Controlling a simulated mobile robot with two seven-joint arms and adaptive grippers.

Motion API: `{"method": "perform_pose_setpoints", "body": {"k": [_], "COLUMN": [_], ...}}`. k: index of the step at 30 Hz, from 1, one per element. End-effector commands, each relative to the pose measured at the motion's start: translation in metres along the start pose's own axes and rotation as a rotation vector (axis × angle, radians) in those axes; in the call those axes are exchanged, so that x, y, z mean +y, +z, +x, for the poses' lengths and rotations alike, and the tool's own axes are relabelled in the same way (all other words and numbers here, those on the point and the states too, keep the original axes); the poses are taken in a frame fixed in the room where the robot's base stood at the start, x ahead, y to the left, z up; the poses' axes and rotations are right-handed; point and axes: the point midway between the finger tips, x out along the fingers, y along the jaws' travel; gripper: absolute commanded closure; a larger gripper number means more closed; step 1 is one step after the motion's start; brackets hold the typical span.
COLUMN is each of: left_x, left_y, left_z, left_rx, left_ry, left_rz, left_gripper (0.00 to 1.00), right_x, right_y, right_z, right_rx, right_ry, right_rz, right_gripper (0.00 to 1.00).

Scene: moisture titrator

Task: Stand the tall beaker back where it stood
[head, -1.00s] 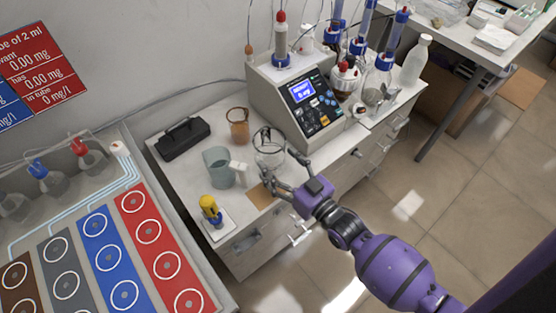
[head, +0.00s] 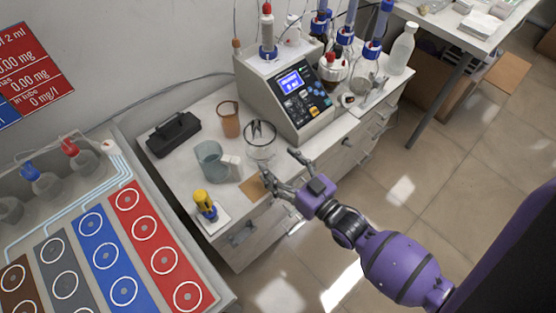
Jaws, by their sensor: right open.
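A clear glass beaker (head: 260,147) stands upright on the white bench top, in front of the titrator (head: 292,92). I take it for the tall beaker. My right gripper (head: 281,167) is open and empty, just in front and to the right of this beaker, with its fingers spread and apart from the glass. A brown flat square (head: 253,188) lies on the bench near the lower finger. My left gripper is not in view.
A grey-blue jug (head: 211,162) and a brown beaker (head: 229,122) stand close to the clear beaker. A yellow-topped item (head: 205,204) sits at the bench's front left, a black case (head: 173,136) at the back. Bottles stand on the right end.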

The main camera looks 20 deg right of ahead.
Motion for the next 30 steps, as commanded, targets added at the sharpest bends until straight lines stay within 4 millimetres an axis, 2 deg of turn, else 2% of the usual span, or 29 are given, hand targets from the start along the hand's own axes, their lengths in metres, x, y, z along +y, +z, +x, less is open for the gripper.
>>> {"method": "perform_pose_setpoints", "body": {"k": [9, 23, 26, 30], "left_x": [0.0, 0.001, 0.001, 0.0], "left_y": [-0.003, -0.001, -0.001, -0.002], "left_z": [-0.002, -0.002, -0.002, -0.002], "left_rx": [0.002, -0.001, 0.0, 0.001], "left_ry": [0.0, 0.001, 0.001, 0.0], "left_rz": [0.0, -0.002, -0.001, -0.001], "left_gripper": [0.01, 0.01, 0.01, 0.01], "right_x": [0.0, 0.0, 0.0, 0.0], "right_y": [0.0, 0.0, 0.0, 0.001], "right_z": [-0.01, -0.014, -0.025, -0.052], "right_rx": [-0.001, -0.001, -0.002, -0.004], "right_ry": [0.0, 0.0, 0.0, 0.0], "right_rz": [0.0, -0.001, -0.001, -0.001], "right_gripper": [0.32, 0.32, 0.32, 0.32]}}
